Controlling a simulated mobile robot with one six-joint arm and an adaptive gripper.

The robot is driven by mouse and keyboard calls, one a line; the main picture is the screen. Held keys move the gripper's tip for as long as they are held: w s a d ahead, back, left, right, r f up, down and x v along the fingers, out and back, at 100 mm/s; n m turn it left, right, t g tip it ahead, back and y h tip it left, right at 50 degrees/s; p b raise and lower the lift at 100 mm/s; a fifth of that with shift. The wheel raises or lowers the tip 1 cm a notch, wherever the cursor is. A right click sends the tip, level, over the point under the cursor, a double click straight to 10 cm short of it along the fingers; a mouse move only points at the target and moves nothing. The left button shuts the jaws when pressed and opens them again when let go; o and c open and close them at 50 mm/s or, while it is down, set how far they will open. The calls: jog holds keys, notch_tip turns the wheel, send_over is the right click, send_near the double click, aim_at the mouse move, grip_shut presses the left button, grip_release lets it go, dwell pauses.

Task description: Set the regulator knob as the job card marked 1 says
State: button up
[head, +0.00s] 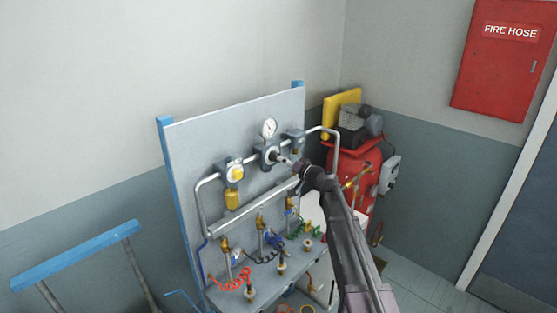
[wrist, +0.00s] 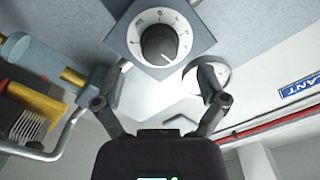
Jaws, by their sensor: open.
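The regulator knob (wrist: 159,43) is black and sits on a round white dial (wrist: 137,28) with dark marks, on a grey square block, at the top of the wrist view. A pale mark on the knob points to the lower right of that picture. My gripper (wrist: 158,72) is open and empty, its fingers spread to either side just short of the knob. In the head view my gripper (head: 293,164) is in front of the regulator (head: 270,155), under the round pressure gauge (head: 268,128). I cannot make out a job card marked 1 in either view.
The grey panel (head: 215,140) carries a pipe, a filter unit (head: 233,178) with a yellow bowl, and a second grey unit (head: 295,141). Coiled hoses (head: 232,279) and brass fittings sit below. A red compressor (head: 357,172) stands right behind my arm.

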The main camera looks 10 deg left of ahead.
aim_at(274, 157)
jog(key=shift+x, duration=1.95)
jog(key=shift+c, duration=0.2)
jog(key=c, duration=1.1)
